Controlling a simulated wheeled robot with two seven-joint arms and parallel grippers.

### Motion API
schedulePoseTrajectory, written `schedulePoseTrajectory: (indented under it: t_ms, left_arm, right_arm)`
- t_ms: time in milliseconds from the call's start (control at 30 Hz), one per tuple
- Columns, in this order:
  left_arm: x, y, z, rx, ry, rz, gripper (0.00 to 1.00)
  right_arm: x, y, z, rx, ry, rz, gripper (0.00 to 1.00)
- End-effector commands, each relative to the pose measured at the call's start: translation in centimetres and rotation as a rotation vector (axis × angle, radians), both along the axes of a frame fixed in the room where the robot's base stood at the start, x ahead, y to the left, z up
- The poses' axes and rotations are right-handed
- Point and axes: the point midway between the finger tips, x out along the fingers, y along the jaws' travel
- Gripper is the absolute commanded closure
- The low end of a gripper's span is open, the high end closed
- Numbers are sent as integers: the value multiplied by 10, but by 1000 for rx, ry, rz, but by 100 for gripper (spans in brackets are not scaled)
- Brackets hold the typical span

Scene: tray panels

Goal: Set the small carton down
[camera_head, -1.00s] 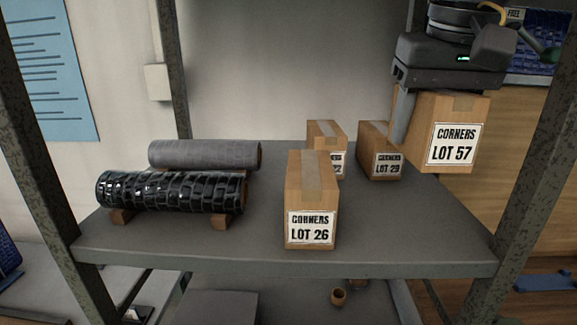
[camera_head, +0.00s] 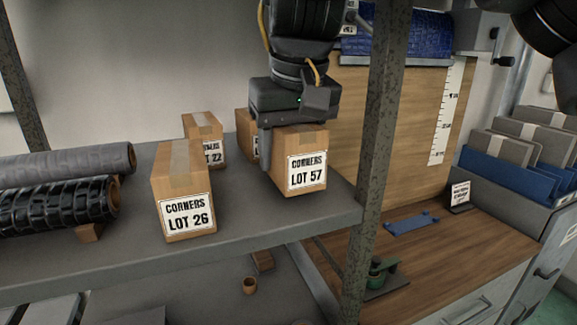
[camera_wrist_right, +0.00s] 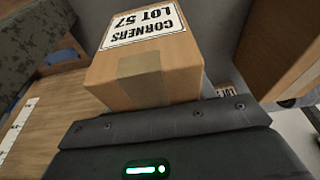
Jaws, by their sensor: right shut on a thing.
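The small carton (camera_head: 307,172), labelled CORNERS LOT 57, is brown with a tape strip on top. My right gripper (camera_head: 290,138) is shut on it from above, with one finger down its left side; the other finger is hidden. The carton is upright at the right end of the grey shelf (camera_head: 240,232), left of the front post. I cannot tell whether its bottom touches the shelf. The carton (camera_wrist_right: 150,75) also fills the upper middle of the right wrist view, against the gripper (camera_wrist_right: 165,122). My left gripper is not in view.
The LOT 26 carton (camera_head: 183,195) stands to the left, with a gap between. The LOT 22 carton (camera_head: 203,140) and another, partly hidden carton (camera_head: 248,135) stand behind. Rolls (camera_head: 60,200) lie at far left. A speckled post (camera_head: 372,150) rises close on the right.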

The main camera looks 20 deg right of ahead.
Motion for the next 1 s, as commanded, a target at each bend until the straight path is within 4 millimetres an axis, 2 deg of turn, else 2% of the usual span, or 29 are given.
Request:
schedulePoseTrajectory:
  t_ms: [33, 167, 533, 567, 700, 1000]
  left_arm:
    - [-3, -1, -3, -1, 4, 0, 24]
    - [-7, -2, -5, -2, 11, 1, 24]
    - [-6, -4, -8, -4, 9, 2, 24]
    - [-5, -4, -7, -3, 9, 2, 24]
    - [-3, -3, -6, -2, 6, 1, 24]
    - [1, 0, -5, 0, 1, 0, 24]
  right_arm:
    - [0, -1, -10, 1, 4, 0, 75]
    - [0, -1, -25, 1, 2, 1, 75]
    - [0, 0, -29, 0, 0, -1, 75]
    - [0, 0, -29, 0, 0, -1, 43]
    - [0, -1, -28, 0, 1, -1, 25]
    - [0, 0, -26, 0, 0, -1, 23]
